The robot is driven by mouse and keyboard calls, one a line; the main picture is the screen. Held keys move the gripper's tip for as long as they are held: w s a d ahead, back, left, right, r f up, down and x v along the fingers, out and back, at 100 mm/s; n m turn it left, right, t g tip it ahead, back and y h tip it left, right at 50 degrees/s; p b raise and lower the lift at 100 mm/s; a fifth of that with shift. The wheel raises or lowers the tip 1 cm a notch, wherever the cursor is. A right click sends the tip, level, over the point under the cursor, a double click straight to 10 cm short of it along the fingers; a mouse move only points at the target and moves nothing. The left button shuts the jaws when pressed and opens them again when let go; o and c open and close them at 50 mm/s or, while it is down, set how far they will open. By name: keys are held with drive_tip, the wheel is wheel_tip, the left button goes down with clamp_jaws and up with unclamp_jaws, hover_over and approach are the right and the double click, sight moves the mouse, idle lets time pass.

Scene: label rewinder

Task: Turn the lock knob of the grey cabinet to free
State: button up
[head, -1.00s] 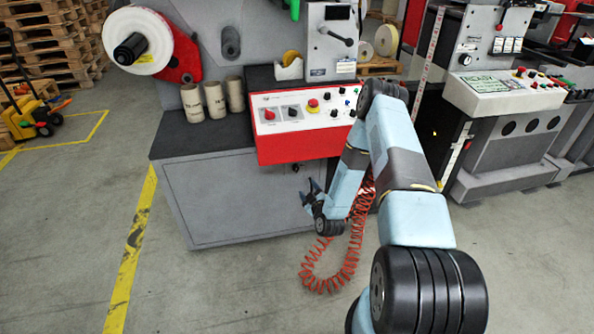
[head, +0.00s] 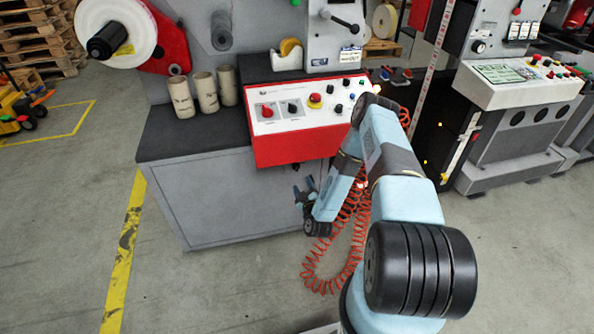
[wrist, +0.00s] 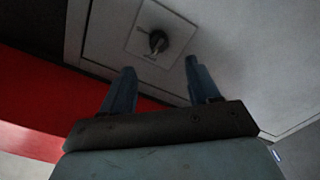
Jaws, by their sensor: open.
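The grey cabinet (head: 225,200) stands below a dark worktop, and its front panel shows in the head view. The lock knob (wrist: 158,41) is a small dark knob on a light square plate (wrist: 142,32) on the cabinet front in the wrist view. In the head view the knob is hard to make out near my gripper. My gripper (head: 304,188) is at the right part of the cabinet front. In the wrist view my gripper (wrist: 160,76) is open, its two blue fingers pointing toward the knob. The knob lies between and just beyond the fingertips, and nothing is held.
A red control box (head: 290,150) with knobs and buttons overhangs the cabinet front just above my gripper. A coiled orange hose (head: 322,280) hangs beside my arm. Cardboard cores (head: 205,93) stand on the worktop.

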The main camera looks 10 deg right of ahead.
sight(297, 170)
drive_tip(key=w, duration=1)
drive_tip(key=shift+w+d, duration=0.1)
drive_tip(key=shift+w, duration=0.05)
drive_tip(key=shift+c, duration=0.3)
drive_tip(key=c, duration=1)
